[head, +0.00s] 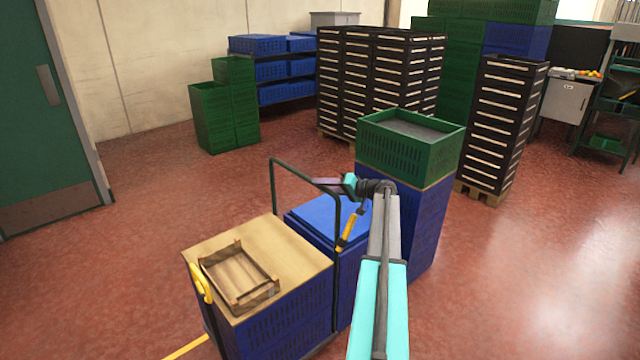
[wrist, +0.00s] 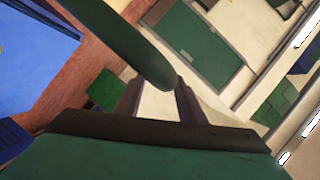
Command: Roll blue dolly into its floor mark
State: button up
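A trolley with a dark green tubular handle (head: 305,180) stands in the middle of the head view, with a blue top (head: 325,212) behind the handle. I cannot tell for sure whether it is the blue dolly. My gripper (head: 328,184) is at the right part of the handle's top bar. In the wrist view, a dark green tube (wrist: 135,52) runs from the upper left to between my two fingers (wrist: 160,98). Whether they press on it cannot be told. A short yellow line (head: 186,348) shows on the floor at the bottom; the rest of that marking is hidden or out of frame.
Blue crates (head: 285,322) with a wooden lid and small wooden tray (head: 238,275) stand front left. A blue stack with a green crate (head: 405,158) on top stands close to my arm's right. Black crate stacks (head: 375,85) stand behind. Red floor on the left is clear toward the green door (head: 45,120).

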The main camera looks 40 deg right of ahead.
jog(key=shift+x, duration=1.05)
jog(key=shift+c, duration=0.2)
